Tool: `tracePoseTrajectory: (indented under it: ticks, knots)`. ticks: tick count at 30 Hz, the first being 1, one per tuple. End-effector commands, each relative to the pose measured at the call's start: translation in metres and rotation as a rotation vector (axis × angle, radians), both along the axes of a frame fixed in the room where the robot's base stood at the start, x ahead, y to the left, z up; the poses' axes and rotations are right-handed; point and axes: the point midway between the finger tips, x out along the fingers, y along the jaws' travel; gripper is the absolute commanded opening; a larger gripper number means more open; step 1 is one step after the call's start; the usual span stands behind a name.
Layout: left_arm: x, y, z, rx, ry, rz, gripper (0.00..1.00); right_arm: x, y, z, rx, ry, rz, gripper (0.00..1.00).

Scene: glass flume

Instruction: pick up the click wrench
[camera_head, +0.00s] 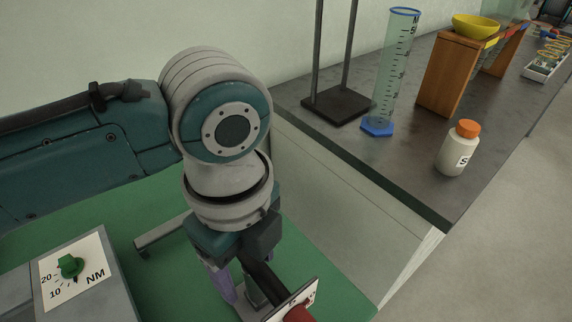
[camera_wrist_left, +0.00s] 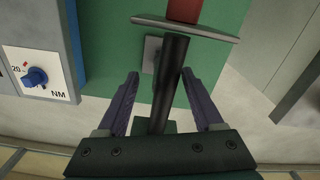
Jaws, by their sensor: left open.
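What looks like the click wrench has a black round handle (camera_head: 262,278), which also shows in the left wrist view (camera_wrist_left: 170,75). A thin pale plate crosses one end, with a red part (camera_head: 299,312) beyond it. My left gripper (camera_head: 246,290) is over the green surface, its purple fingers open. In the left wrist view the fingers (camera_wrist_left: 160,76) stand on either side of the black handle, with a gap visible on the left; the right finger's tip overlaps or lies close to it. The wrench's far end is cut off in the head view. My right gripper is not in view.
A grey box with an NM dial (camera_head: 75,270) stands on the green surface (camera_head: 165,270) at the left. A grey bench holds a stand base (camera_head: 338,104), a measuring cylinder (camera_head: 392,70), a white bottle with orange cap (camera_head: 457,150), and a wooden support with a yellow bowl (camera_head: 475,27).

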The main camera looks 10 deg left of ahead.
Motion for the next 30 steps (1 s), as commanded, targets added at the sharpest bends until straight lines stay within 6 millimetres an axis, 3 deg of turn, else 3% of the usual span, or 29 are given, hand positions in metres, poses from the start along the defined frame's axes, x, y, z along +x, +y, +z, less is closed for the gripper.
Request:
tracePoseTrajectory:
  ticks: [9, 18, 30]
  knots:
    - [0.002, -0.003, -0.047, 0.0, 0.002, 0.001, 0.68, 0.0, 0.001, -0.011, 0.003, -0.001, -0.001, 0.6]
    - [0.002, -0.003, -0.05, -0.001, 0.0, -0.001, 0.67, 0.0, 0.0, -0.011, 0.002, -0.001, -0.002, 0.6]
    - [0.002, -0.003, -0.05, -0.001, 0.0, 0.0, 0.22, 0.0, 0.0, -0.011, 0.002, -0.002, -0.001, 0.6]
